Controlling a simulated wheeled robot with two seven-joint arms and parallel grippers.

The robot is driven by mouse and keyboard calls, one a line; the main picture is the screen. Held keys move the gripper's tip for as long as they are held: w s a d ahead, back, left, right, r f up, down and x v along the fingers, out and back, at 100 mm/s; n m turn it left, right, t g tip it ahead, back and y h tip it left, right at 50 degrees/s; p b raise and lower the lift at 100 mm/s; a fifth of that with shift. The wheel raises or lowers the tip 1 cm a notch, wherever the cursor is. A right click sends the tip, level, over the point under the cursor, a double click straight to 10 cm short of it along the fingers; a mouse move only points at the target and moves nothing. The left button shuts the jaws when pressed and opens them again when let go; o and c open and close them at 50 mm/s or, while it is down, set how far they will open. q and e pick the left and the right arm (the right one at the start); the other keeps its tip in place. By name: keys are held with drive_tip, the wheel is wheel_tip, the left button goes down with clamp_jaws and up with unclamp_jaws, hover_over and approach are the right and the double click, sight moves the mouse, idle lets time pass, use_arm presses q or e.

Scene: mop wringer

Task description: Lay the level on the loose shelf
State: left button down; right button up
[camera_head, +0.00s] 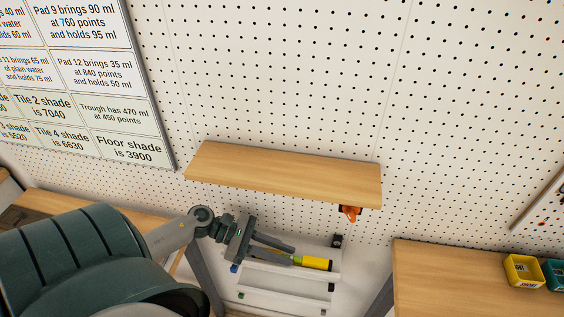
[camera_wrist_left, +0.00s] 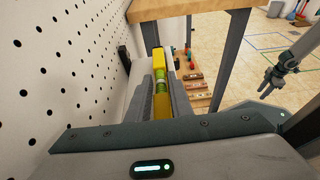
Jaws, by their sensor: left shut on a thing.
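The level (camera_head: 316,263) is a yellow bar with a dark end, below the shelf in the head view. In the left wrist view the level (camera_wrist_left: 161,98) shows a green vial and lies between my fingers. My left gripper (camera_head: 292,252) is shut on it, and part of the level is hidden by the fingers. The loose shelf (camera_head: 285,175) is a bare wooden board against the pegboard, above and apart from my gripper. An orange piece (camera_head: 350,213) shows under its right end. My right gripper (camera_wrist_left: 270,82) seems to show small at the right of the left wrist view.
A wooden worktable (camera_head: 450,280) with a yellow bin (camera_head: 523,271) and a teal bin (camera_head: 556,274) stands at the right. White ledges (camera_head: 290,280) lie under the level. The pegboard (camera_head: 290,70) rises behind. A sign (camera_head: 85,75) hangs at the left.

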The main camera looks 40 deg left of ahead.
use_arm(q)
drive_tip(key=shift+f, duration=0.15)
drive_tip(key=c, duration=1.6)
unclamp_jaws()
drive_tip(key=shift+r, duration=0.25)
drive_tip(key=shift+s+a+f+b, duration=0.1)
drive_tip(key=shift+s+a+b, duration=0.05)
drive_tip(key=shift+a+b, duration=0.15)
drive_tip(key=b+v, duration=0.4)
drive_tip(key=v, duration=0.6)
drive_tip(key=shift+s+a+r, duration=0.25)
drive_tip(key=shift+a+r, duration=0.15)
drive_tip(key=shift+a, duration=0.15)
